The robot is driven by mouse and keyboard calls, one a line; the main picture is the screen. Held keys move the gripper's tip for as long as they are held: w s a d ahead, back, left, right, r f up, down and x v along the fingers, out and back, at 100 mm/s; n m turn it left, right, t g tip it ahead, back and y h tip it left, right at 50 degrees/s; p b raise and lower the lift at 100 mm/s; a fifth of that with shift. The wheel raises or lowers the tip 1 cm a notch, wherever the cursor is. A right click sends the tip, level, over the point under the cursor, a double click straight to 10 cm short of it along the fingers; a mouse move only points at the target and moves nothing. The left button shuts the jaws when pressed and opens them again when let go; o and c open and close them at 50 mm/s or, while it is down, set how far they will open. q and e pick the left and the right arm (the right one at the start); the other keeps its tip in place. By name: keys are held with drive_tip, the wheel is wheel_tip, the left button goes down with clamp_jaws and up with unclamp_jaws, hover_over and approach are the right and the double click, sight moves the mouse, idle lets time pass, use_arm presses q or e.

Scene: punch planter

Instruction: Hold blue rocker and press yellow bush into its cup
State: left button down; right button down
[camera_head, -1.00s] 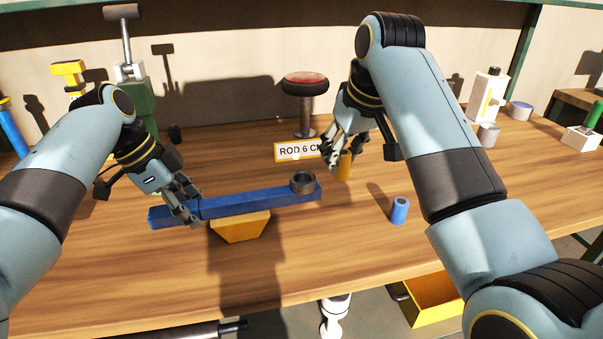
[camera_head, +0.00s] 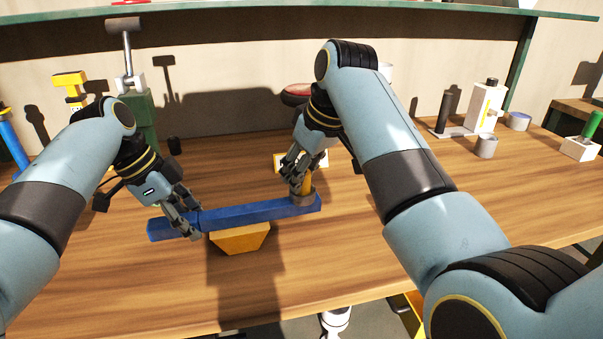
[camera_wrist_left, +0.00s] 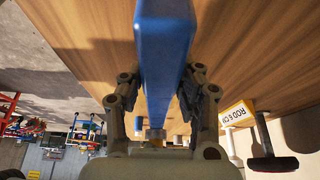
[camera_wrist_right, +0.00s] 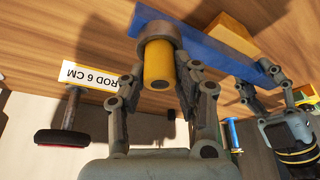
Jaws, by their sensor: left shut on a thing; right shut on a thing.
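The blue rocker (camera_head: 258,211) lies across a yellow wedge support (camera_head: 242,238), its right end slightly higher in the head view. A grey ring-shaped cup (camera_head: 309,199) sits on that right end. My left gripper (camera_head: 193,223) is shut on the rocker left of the support; the left wrist view shows the rocker (camera_wrist_left: 165,40) between its fingers. My right gripper (camera_head: 294,182) is shut on the yellow bush (camera_head: 307,184). In the right wrist view the bush (camera_wrist_right: 158,63) stands at the cup (camera_wrist_right: 153,30), its far end hidden within the rim; its depth cannot be told.
A sign reading "ROD 6 CM" (camera_wrist_right: 90,77) and a red-topped stool-like stand (camera_wrist_right: 62,137) are close behind my right gripper. A white block device (camera_head: 485,108) and grey cup (camera_head: 486,146) stand at the back right. The front table (camera_head: 130,285) is clear.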

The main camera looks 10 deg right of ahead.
drive_tip(key=shift+f, duration=0.35)
use_arm(q)
drive_tip(key=shift+s+d, duration=0.1)
drive_tip(key=shift+s, duration=0.05)
use_arm(e)
drive_tip(key=shift+s+f, duration=0.2)
drive_tip(key=shift+f, duration=0.35)
drive_tip(key=c, duration=1.4)
unclamp_jaws()
drive_tip(key=o, duration=0.4)
drive_tip(key=shift+f, duration=0.1)
use_arm(q)
drive_tip(key=shift+a+f, duration=0.1)
drive_tip(key=shift+a, duration=0.1)
use_arm(e)
drive_tip(key=shift+w+r, duration=0.1)
drive_tip(key=shift+r, duration=0.1)
use_arm(q)
drive_tip(key=shift+f, duration=0.1)
use_arm(e)
drive_tip(key=shift+r, duration=0.35)
use_arm(q)
drive_tip(key=shift+d, duration=0.1)
use_arm(e)
drive_tip(key=v, duration=1.2)
drive_tip(key=shift+r, duration=0.25)
